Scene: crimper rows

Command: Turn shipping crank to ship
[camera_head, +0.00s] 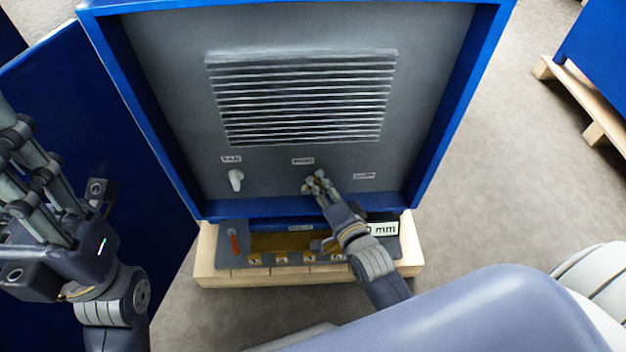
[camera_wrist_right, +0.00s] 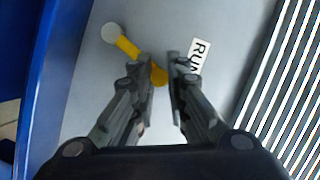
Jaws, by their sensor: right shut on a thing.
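The grey panel (camera_head: 150,60) inside the blue cabinet carries three small labels. In the wrist view a yellow crank (camera_wrist_right: 127,46) with a pale round knob sits on the panel, beside a label reading "RUN" (camera_wrist_right: 198,55), partly hidden. My right gripper (camera_head: 317,181) is at the middle label (camera_head: 303,161). In the wrist view its fingers (camera_wrist_right: 162,75) are shut on the yellow crank near its hub, with the knob end free. My left gripper (camera_head: 30,165) is raised at the left edge, away from the panel; its fingertips are not clear.
A white handle (camera_head: 236,180) is under the left label; a third label (camera_head: 364,176) is at right. A louvred vent (camera_head: 305,100) is above. The blue door (camera_head: 90,130) stands open at left.

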